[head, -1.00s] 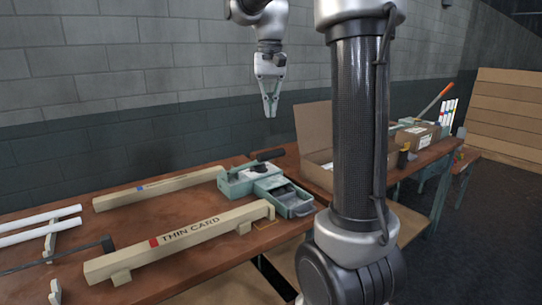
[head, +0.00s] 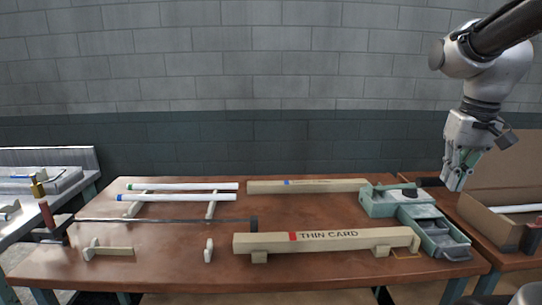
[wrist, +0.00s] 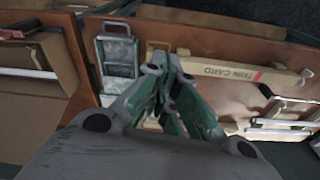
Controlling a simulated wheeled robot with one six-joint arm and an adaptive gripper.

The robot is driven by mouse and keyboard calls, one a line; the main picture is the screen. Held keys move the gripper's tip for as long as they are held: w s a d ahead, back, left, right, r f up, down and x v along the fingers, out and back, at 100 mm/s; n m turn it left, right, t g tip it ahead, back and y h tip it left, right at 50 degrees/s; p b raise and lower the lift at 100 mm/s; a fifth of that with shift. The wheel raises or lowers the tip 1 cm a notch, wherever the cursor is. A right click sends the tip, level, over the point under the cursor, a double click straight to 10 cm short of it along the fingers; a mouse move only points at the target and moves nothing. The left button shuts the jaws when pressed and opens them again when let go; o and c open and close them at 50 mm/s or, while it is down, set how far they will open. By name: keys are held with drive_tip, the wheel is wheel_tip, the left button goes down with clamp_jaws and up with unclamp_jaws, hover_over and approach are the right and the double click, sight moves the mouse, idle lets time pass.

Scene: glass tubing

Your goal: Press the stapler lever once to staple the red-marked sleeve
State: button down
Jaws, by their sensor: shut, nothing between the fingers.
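The red-marked sleeve, a long beige box lettered THIN CARD (head: 350,238), lies on low blocks along the front of the bench; it also shows in the wrist view (wrist: 230,74). The green stapler (head: 380,203) sits at the bench's right end. Its dark lever handle (head: 431,182) points right, toward my gripper. My gripper (head: 454,186) hangs fingers down just right of the handle, shut and empty; whether it touches the handle I cannot tell. In the wrist view the shut fingers (wrist: 165,65) hide the stapler's body.
A blue-marked sleeve (head: 300,186) lies behind. White tubes (head: 180,197) and a dark rod (head: 160,220) lie left. An open cardboard box (head: 490,215) stands right of my gripper.

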drive_tip(key=s+a+f+n+t, duration=0.1)
drive_tip(key=s+a+t, duration=0.1)
drive_tip(key=s, duration=0.8)
drive_tip(key=shift+a+f+n+t, duration=0.3)
drive_tip(key=shift+a+t, duration=0.05)
drive_tip(key=shift+t, duration=0.05)
